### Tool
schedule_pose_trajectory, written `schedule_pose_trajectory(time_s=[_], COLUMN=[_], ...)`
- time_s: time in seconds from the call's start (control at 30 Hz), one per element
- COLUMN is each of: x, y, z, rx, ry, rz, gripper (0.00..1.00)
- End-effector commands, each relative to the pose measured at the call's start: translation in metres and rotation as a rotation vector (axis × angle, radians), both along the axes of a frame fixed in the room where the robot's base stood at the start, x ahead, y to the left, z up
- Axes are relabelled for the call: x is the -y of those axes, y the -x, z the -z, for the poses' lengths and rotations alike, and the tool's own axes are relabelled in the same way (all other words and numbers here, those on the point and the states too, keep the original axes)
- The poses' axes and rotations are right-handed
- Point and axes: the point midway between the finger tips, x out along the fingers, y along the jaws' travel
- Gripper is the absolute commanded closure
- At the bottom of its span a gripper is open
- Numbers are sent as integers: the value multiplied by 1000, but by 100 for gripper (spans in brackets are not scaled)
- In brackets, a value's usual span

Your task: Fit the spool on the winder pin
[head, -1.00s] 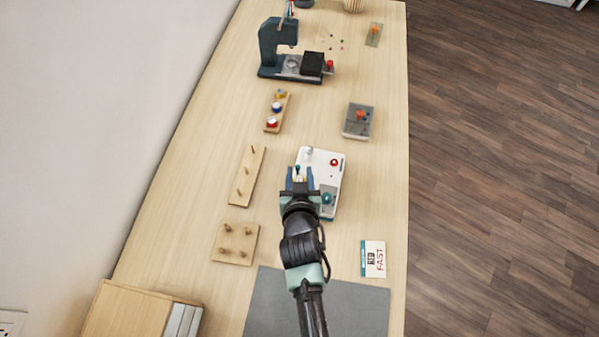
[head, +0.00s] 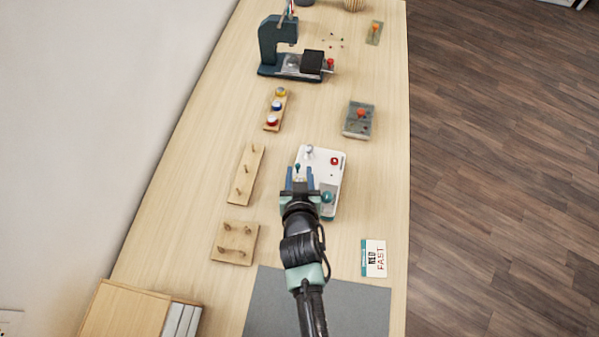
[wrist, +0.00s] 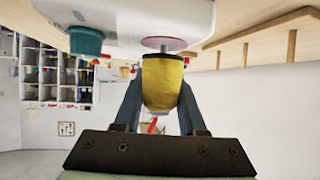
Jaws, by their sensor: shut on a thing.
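A yellow spool (wrist: 162,82) with a dark rim is held between the fingers of my gripper (wrist: 161,105), which is shut on it. In the head view my gripper (head: 300,179) is over the left side of the white winder (head: 331,161), and the spool is mostly hidden there. In the wrist view the white winder body (wrist: 145,15) has a pink disc (wrist: 180,43) with a short grey pin (wrist: 163,48) beside the spool's dark-rimmed end. The pin looks lined up with the spool, but I cannot tell whether it enters it.
The winder has a teal knob (head: 327,197) and a red button (head: 335,161). A wooden peg rack (head: 245,175) and a peg board (head: 236,243) stand left. A spool rack (head: 276,110), a sewing machine (head: 290,62) and a grey box (head: 358,120) lie beyond. A card (head: 374,258) lies right.

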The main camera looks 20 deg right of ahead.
Motion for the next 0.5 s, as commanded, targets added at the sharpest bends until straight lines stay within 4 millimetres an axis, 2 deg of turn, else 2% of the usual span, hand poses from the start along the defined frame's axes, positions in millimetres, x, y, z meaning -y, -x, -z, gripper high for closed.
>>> schedule_pose_trajectory(time_s=[0.5], x=[0], y=[0], z=[5], rx=[0], ry=[0], rz=[0], gripper=[100])
